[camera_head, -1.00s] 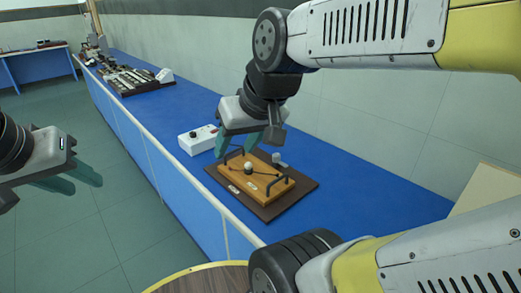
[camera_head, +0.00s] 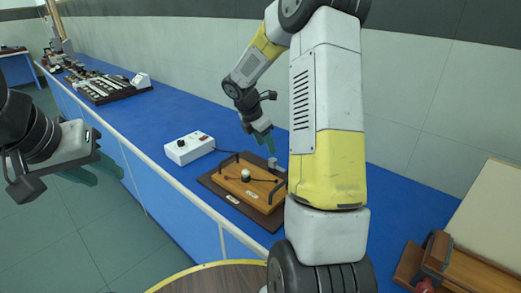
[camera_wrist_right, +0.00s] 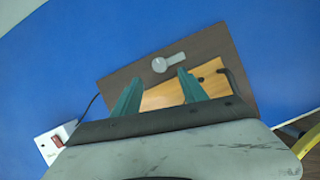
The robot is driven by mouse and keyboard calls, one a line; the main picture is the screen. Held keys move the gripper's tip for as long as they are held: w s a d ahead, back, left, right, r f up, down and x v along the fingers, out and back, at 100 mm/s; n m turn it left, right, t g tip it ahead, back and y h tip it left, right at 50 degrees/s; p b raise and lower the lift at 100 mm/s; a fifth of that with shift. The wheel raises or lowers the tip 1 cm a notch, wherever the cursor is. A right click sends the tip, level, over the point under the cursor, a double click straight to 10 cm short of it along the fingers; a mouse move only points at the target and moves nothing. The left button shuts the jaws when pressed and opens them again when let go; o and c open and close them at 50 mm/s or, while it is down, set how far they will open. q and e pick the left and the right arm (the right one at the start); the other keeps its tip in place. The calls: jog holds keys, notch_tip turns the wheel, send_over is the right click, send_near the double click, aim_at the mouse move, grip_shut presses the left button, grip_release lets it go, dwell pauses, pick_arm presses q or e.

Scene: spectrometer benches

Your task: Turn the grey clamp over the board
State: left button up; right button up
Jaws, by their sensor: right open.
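The grey clamp (camera_wrist_right: 168,62) is a short bar with a round head, seen in the right wrist view on the dark base plate (camera_wrist_right: 118,84). Its bar points right, roughly along the edge of the wooden board (camera_wrist_right: 160,97), and appears off the board. In the head view the clamp (camera_head: 272,163) is small, at the board's back edge. The board (camera_head: 238,188) carries a white knob and two dark handles. My right gripper (camera_head: 265,142) is open and empty above the back of the base, its fingers pointing down. My left gripper (camera_head: 98,172) is open and empty, left of the bench.
A white switch box (camera_head: 188,150) with a cable stands left of the base on the blue bench (camera_head: 150,120). A wooden device (camera_head: 455,265) is at lower right. A dark keyed apparatus (camera_head: 112,90) is farther back. A round table edge (camera_head: 200,280) is in front.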

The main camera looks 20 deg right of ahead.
aim_at(272, 160)
jog(key=x, duration=0.8)
grip_shut()
